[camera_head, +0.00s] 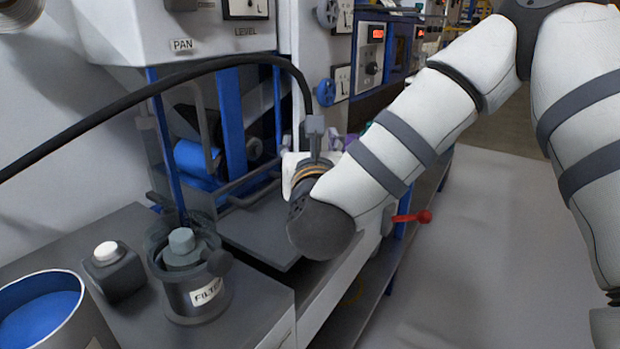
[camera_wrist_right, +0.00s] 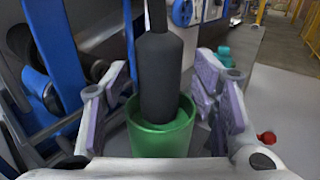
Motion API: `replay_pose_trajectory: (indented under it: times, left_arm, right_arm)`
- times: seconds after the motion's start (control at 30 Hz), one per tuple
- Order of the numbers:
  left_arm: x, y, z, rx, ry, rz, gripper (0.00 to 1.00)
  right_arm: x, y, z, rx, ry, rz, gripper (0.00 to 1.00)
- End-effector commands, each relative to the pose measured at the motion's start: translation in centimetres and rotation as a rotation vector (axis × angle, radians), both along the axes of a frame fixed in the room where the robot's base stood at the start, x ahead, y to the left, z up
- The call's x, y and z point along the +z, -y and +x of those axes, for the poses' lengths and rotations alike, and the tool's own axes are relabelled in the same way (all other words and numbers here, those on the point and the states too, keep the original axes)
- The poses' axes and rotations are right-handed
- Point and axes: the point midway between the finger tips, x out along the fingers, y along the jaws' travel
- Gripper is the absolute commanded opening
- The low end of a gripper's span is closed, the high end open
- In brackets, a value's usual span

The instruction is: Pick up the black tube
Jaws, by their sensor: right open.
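In the right wrist view a black tube (camera_wrist_right: 157,16) runs down into a thicker dark cylinder (camera_wrist_right: 160,80), whose lower end is inside a green cup (camera_wrist_right: 160,140). My right gripper (camera_wrist_right: 161,72) is open, its purple-padded fingers on either side of the dark cylinder, with visible gaps. In the head view my right forearm and wrist hide most of this gripper and the cup. My left gripper is not in view.
A filter pot (camera_head: 195,285), a dark bottle with a white cap (camera_head: 113,270) and a bucket of blue liquid (camera_head: 45,310) stand on the dark bench at left. A red handle (camera_head: 412,217) sticks out at the bench's right side. Blue machine posts (camera_wrist_right: 58,60) stand close left of the gripper.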

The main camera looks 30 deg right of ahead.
Motion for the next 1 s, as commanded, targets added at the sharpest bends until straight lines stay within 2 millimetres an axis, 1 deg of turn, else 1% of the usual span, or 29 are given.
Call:
replay_pose_trajectory:
  times: [0.1,0.27,0.3,0.37,0.4,0.5,0.57,0.6,0.8,0.87,0.97,1.0]
  left_arm:
    - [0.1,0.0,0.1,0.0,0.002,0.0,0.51]
    - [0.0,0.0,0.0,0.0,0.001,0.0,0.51]
    - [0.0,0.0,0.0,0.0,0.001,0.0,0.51]
    - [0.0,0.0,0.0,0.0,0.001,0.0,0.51]
    - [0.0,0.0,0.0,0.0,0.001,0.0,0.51]
    - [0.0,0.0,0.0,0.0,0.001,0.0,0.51]
    - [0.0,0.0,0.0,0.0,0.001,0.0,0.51]
    - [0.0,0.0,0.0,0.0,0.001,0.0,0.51]
    - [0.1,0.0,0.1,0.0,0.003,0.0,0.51]
    - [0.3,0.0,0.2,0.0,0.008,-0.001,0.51]
    - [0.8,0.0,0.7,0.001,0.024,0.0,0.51]
    - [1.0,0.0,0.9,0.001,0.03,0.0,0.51]
  right_arm:
    - [0.0,0.5,0.8,0.001,-0.001,0.0,0.54]
    - [-0.1,0.5,0.9,0.002,-0.002,0.0,0.54]
    - [-0.1,0.5,0.9,0.002,-0.002,0.0,0.49]
    - [-0.1,0.5,0.8,0.002,-0.002,0.0,0.35]
    - [-0.1,0.5,0.8,0.002,-0.003,0.001,0.26]
    - [-0.1,0.5,0.8,0.002,-0.003,0.001,0.04]
    - [-0.1,0.5,0.8,0.001,-0.003,0.001,0.04]
    - [-0.1,0.5,0.8,0.002,-0.001,0.001,0.0]
    - [0.2,0.5,0.8,0.001,0.001,0.001,0.0]
    - [1.1,0.5,0.8,0.0,0.005,0.002,0.0]
    - [3.9,0.5,0.7,0.0,0.012,0.003,0.0]
    - [5.0,0.5,0.7,0.0,0.012,0.004,0.0]
